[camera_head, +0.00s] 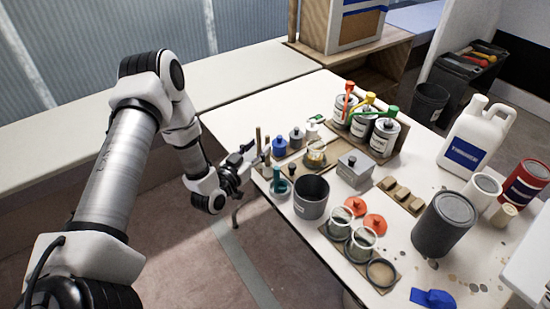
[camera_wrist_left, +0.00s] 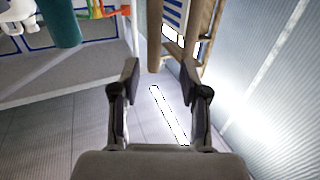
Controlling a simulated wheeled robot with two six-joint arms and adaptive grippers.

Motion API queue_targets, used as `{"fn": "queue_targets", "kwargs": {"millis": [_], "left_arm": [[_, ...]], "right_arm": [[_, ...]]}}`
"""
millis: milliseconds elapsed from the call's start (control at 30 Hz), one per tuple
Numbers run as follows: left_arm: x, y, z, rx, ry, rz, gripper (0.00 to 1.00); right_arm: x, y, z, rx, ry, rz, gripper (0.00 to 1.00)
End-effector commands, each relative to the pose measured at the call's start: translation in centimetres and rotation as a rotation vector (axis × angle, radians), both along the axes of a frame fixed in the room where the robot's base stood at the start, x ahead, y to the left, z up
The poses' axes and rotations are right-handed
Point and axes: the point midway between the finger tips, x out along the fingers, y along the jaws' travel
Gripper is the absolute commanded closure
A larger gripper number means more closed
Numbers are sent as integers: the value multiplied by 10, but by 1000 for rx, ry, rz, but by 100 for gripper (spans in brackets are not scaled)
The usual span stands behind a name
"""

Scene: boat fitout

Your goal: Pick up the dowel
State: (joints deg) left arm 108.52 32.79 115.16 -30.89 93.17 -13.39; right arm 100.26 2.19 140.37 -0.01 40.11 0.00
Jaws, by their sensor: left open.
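The dowel is a thin brown upright rod (camera_head: 258,141) at the near left corner of the white table. In the left wrist view the dowel (camera_wrist_left: 154,38) hangs into the picture from the top, between and just beyond the fingertips, slightly left of the middle. My left gripper (camera_head: 250,162) is at the table's left edge, close beside the dowel. In the wrist view its two fingers (camera_wrist_left: 160,78) are spread apart with nothing between their pads that I can see them grip. Whether a finger touches the dowel cannot be told. My right gripper is not in view.
A teal tool (camera_head: 278,184) and small jars (camera_head: 279,146) stand close by the dowel. A dark grey pot (camera_head: 311,195) is to the right. Several pump cans (camera_head: 383,137) and a white jug (camera_head: 475,140) stand further off. Open floor (camera_head: 190,255) lies left of the table.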

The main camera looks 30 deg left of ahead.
Motion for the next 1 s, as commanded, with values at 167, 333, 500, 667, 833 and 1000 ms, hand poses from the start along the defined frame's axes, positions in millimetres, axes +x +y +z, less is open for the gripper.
{"fn": "queue_targets", "kwargs": {"millis": [167,333,500,667,833,1000], "left_arm": [[32,-2,0,3,-1,-4,55],[47,-2,-3,-1,3,-1,55],[46,-2,-3,-2,4,-1,62],[46,-2,-3,-1,4,-1,100],[46,-2,-3,-1,3,-1,100],[46,-2,-2,-1,3,-1,100]], "right_arm": [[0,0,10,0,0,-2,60],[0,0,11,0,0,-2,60],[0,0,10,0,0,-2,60],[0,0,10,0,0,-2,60],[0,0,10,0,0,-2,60],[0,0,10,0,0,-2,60]]}}
